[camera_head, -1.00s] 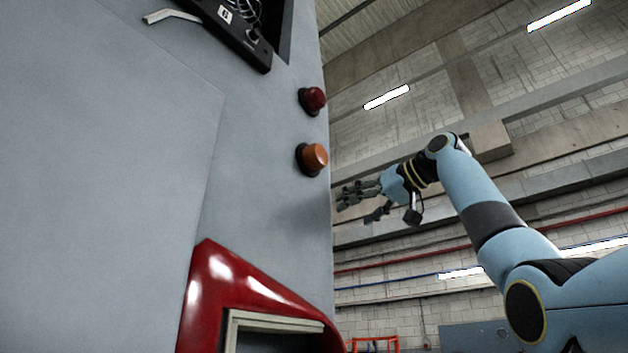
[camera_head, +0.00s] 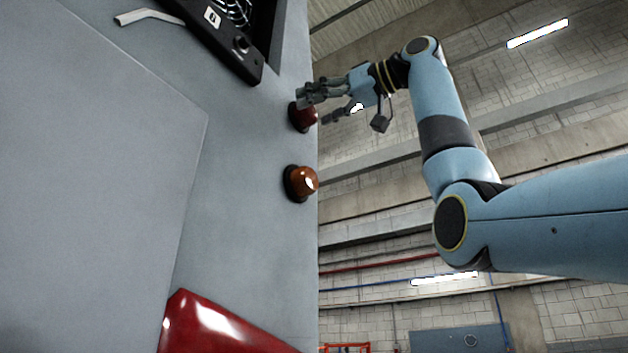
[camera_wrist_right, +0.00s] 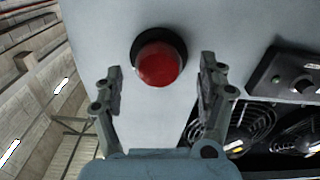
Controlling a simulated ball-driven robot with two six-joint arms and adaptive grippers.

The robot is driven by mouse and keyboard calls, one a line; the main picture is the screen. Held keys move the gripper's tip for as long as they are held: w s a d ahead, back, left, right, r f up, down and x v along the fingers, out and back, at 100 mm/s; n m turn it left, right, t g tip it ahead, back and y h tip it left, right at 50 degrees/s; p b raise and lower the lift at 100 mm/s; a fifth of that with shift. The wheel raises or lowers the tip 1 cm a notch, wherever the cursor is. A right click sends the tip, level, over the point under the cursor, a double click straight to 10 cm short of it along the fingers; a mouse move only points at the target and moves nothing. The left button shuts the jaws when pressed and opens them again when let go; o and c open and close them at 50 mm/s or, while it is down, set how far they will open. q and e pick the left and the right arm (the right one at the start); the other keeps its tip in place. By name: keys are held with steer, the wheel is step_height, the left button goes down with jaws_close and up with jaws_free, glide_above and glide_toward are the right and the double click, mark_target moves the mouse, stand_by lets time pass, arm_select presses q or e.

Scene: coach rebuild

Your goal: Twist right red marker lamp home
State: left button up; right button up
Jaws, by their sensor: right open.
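The red marker lamp (camera_head: 305,118) is a dark red dome on a black base on the grey coach panel. In the head view my right gripper (camera_head: 318,103) is in front of it and partly hides it. In the right wrist view the red lamp (camera_wrist_right: 159,64) shows whole, between and beyond the two open fingertips (camera_wrist_right: 160,82). The fingers do not appear to touch it. The gripper is open and empty. My left gripper is not in view.
An orange lamp (camera_head: 301,183) sits below the red one. A black fan unit (camera_head: 232,32) is set in the panel at upper left; its fans (camera_wrist_right: 247,122) also show in the wrist view. A pale bent handle (camera_head: 148,17) and red bodywork (camera_head: 215,328) are on the panel. Right of the panel is open room.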

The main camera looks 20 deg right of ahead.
steer(key=shift+w+a, duration=0.25)
steer(key=shift+w, duration=0.3)
steer(key=c, duration=1.2)
steer(key=shift+o, duration=0.2)
steer(key=m+b, duration=0.1)
steer(key=m, duration=0.5)
steer(key=shift+s+m, duration=0.1)
steer(key=shift+m, duration=0.2)
steer(key=m+b, duration=0.2)
steer(key=m, duration=0.3)
steer(key=shift+m, duration=0.3)
